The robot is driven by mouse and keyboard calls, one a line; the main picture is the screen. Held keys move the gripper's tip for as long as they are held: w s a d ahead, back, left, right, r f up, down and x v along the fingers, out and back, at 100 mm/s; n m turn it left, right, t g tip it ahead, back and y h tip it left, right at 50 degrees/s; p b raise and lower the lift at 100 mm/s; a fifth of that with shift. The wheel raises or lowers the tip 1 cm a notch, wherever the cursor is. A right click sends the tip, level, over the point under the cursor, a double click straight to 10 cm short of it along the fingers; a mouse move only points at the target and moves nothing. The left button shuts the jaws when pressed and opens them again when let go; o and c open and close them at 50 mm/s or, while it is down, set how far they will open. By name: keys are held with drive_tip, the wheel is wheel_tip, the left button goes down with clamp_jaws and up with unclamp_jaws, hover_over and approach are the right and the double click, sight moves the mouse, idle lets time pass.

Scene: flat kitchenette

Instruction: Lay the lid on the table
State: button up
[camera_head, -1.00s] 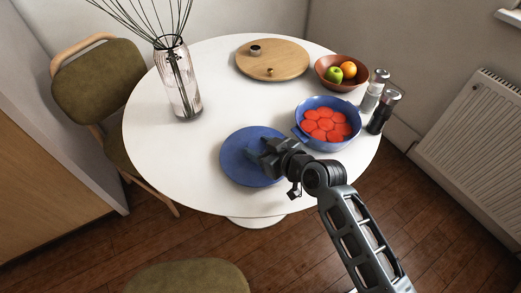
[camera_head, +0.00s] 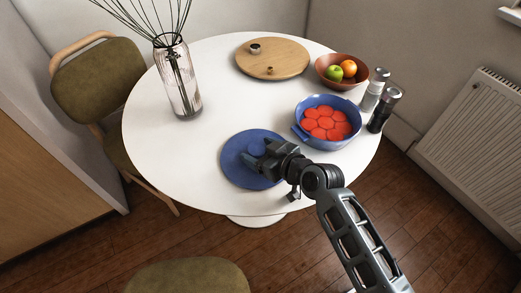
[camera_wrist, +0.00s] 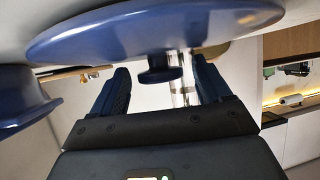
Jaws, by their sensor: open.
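The blue round lid (camera_head: 234,170) lies flat on the white table (camera_head: 205,150) near its front edge. It also shows in the wrist view (camera_wrist: 100,35), where the picture is upside down and its knob (camera_wrist: 158,72) points downward. My gripper (camera_head: 259,159) is over the right part of the lid, open and holding nothing. In the wrist view my two fingers (camera_wrist: 160,80) are apart, with the knob in line with the gap between their tips. The blue pot (camera_head: 300,136) with red round pieces (camera_head: 325,123) inside stands uncovered to the right of the lid.
A glass vase (camera_head: 180,85) with stems stands at the left. A round wooden board (camera_head: 285,65) is at the back, beside a fruit bowl (camera_head: 340,82). Two grinders (camera_head: 383,110) stand at the right edge. The table's left front is clear.

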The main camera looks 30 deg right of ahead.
drive_tip(key=shift+r, duration=0.25)
drive_tip(key=v, duration=1.2)
drive_tip(key=shift+b, duration=0.4)
drive_tip(key=shift+f, duration=0.1)
drive_tip(key=s+m+h, duration=0.2)
drive_tip(key=s+h, duration=0.1)
drive_tip(key=s, duration=1.4)
drive_tip(key=s+a+r+t, duration=0.2)
drive_tip(key=s+r, duration=0.8)
drive_tip(key=s, duration=0.1)
drive_tip(key=shift+a+r, duration=0.25)
drive_tip(key=shift+r, duration=0.15)
